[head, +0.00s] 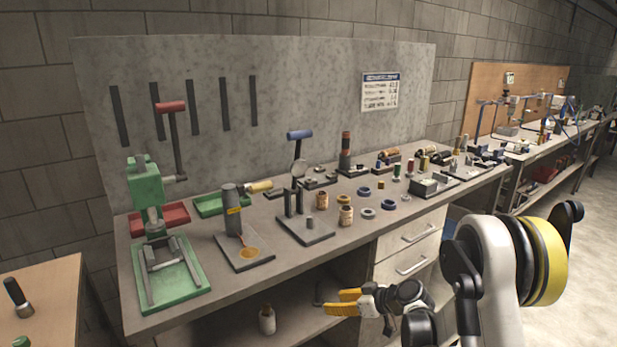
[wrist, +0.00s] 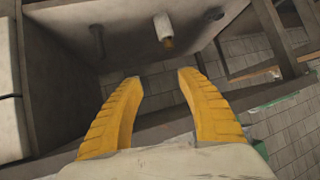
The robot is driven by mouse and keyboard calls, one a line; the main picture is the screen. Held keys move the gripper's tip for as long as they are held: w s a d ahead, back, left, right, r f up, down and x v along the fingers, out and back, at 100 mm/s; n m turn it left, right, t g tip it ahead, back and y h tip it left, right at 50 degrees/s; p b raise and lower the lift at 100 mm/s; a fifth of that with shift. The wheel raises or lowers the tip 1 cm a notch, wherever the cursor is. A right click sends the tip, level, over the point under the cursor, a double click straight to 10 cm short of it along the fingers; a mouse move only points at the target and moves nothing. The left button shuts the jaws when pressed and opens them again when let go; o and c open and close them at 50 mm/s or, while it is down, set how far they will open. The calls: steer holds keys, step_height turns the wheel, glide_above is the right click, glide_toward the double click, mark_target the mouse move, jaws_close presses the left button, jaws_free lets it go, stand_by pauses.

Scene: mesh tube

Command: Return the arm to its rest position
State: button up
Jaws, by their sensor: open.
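My gripper (head: 345,302) has yellow fingers and is in front of the bench's lower part in the head view, below the worktop and left of the drawers. In the wrist view my gripper (wrist: 158,80) shows two yellow fingers spread apart with nothing between them. My arm comes in from the lower right of the head view. A pale bottle (head: 267,320) stands on the lower shelf, left of the gripper and apart from it. It also seems to show in the wrist view as a pale cylinder (wrist: 164,27) beyond the fingertips.
The workbench (head: 330,262) holds a green press (head: 148,195), a blue-handled tool (head: 299,135), jars, rings and small parts. Its front edge runs above my gripper. Drawers (head: 408,250) are behind my arm. A wooden table (head: 50,290) is at lower left. Open floor (head: 580,230) lies at right.

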steer(key=s+d+r+m+h, duration=0.2)
steer(key=s+r, duration=0.4)
steer(key=r, duration=0.3)
steer(key=s+d+r+m+h, duration=0.2)
steer(key=s+r, duration=0.4)
steer(key=r, duration=0.2)
steer(key=s+d+r+m+h, duration=0.2)
steer(key=s+d, duration=0.1)
steer(key=s, duration=0.7)
steer(key=s+d+r+m+h, duration=0.2)
steer(key=s+d+m+h, duration=0.1)
steer(key=s, duration=0.8)
steer(key=shift+d, duration=0.3)
